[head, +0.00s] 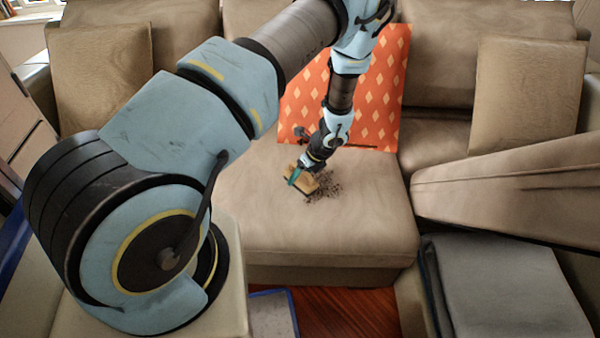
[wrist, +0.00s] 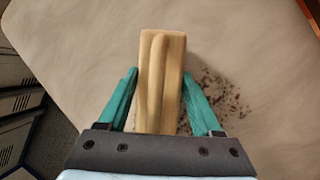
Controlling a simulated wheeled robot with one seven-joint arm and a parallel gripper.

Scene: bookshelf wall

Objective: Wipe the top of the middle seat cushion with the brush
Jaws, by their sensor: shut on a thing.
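My gripper (head: 299,174) is low over the tan middle seat cushion (head: 320,230). It is shut on a light wooden brush (head: 302,184). In the wrist view the brush (wrist: 163,65) lies between the teal fingers (wrist: 163,98), its ridged back facing the camera. Dark crumbs (head: 325,187) are scattered on the cushion just right of the brush. They also show in the wrist view (wrist: 226,92), beside and behind the right finger. The brush's underside is hidden, so I cannot tell whether it touches the cushion.
An orange patterned pillow (head: 385,90) leans on the backrest behind the cushion. Tan pillows stand at left (head: 100,80) and right (head: 527,100). A sofa arm (head: 510,190) and a folded grey cloth (head: 505,290) are at right. The cushion's front is clear.

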